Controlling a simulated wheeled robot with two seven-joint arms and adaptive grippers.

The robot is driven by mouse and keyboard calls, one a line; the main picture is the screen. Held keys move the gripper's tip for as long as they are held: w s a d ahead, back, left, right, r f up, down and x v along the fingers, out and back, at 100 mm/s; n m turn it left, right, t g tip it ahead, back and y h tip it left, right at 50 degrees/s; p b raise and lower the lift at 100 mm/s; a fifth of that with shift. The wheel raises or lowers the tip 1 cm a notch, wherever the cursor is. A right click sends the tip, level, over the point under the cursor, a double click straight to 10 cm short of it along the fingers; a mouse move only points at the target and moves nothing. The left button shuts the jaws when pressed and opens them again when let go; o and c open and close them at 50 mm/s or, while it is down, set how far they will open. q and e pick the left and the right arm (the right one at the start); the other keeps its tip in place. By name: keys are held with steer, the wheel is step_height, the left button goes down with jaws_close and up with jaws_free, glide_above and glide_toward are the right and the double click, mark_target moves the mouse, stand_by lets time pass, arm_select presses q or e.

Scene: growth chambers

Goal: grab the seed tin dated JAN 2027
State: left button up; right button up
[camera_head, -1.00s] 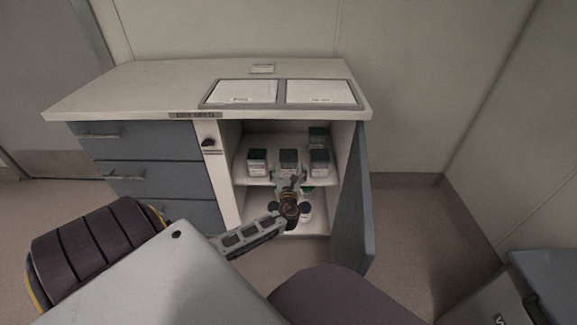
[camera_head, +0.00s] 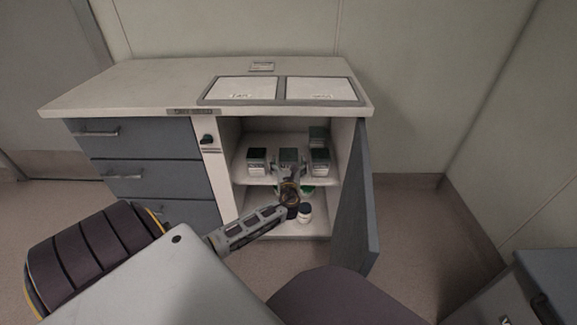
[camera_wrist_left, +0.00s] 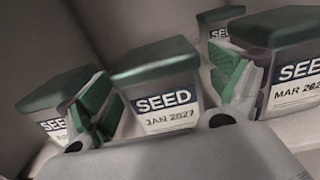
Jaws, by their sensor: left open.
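The seed tin dated JAN 2027 (camera_wrist_left: 167,100) has a dark green lid and a pale label, and sits in the middle of the left wrist view. It also shows as the middle front tin (camera_head: 288,156) on the cabinet's upper shelf (camera_head: 255,178) in the head view. My left gripper (camera_head: 288,171) reaches into the open cabinet. Its green-padded fingers (camera_wrist_left: 165,88) are open, one on each side of the JAN 2027 tin. I cannot tell whether the pads touch it. My right gripper is not in view.
A MAR-dated seed tin (camera_wrist_left: 290,65) stands close on the right, another tin (camera_wrist_left: 60,105) on the left, and one behind (camera_wrist_left: 216,32). The cabinet door (camera_head: 355,200) stands open at the right.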

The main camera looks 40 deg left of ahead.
mark_target(289, 155)
arm_select(q)
steer(key=shift+w+a, duration=0.4)
steer(key=shift+w, duration=0.1)
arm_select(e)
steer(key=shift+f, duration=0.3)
arm_select(q)
steer(key=c, duration=1.2)
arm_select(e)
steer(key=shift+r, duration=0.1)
arm_select(q)
steer(key=shift+r, duration=0.1)
steer(key=shift+c, duration=0.2)
steer(key=shift+r+p, duration=0.7)
steer(key=shift+r, duration=0.6)
step_height(289, 155, up, 6)
steer(key=p, duration=0.3)
steer(key=shift+f, duration=0.25)
steer(key=shift+r+p, duration=0.45)
steer(key=shift+r, duration=0.4)
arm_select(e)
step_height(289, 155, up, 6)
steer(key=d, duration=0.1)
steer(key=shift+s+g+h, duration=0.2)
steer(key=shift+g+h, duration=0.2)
